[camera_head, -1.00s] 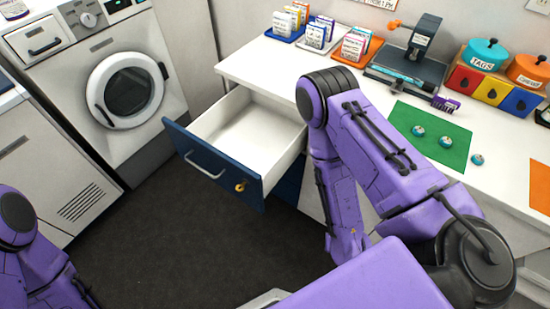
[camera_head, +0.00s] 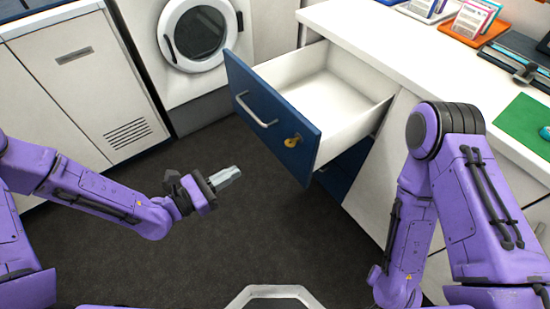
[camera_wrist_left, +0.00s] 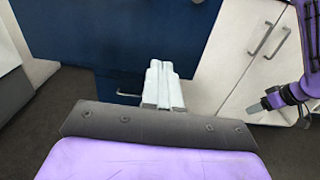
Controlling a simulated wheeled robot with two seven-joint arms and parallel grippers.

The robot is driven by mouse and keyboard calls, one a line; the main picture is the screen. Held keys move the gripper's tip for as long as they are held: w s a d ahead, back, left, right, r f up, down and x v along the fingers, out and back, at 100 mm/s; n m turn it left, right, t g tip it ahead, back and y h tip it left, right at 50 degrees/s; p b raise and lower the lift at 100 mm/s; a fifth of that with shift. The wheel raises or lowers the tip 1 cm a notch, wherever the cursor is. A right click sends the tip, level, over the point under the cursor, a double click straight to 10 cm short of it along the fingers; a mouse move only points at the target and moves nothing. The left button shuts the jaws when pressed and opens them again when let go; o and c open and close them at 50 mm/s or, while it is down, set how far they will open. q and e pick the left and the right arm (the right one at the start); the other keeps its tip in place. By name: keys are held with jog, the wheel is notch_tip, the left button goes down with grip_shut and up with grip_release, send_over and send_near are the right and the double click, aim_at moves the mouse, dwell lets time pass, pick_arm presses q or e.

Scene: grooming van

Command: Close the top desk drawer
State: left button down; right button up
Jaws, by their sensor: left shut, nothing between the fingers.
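The top desk drawer stands pulled out and empty, with a blue front (camera_head: 264,112) and white inside (camera_head: 335,92).
A white desk top (camera_head: 365,32) holds card racks (camera_head: 475,20) and a green mat (camera_head: 527,125). A washing machine (camera_head: 198,35) stands behind the drawer, and a white cabinet (camera_head: 85,85) at left. Dark floor (camera_head: 225,235) is free before the drawer. My right arm is beside the desk.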

pick_arm(q)
jog(key=x, duration=1.4)
jog(key=shift+s+d+p, duration=0.15)
jog(key=shift+p, duration=0.15)
jog(key=shift+r, duration=0.1)
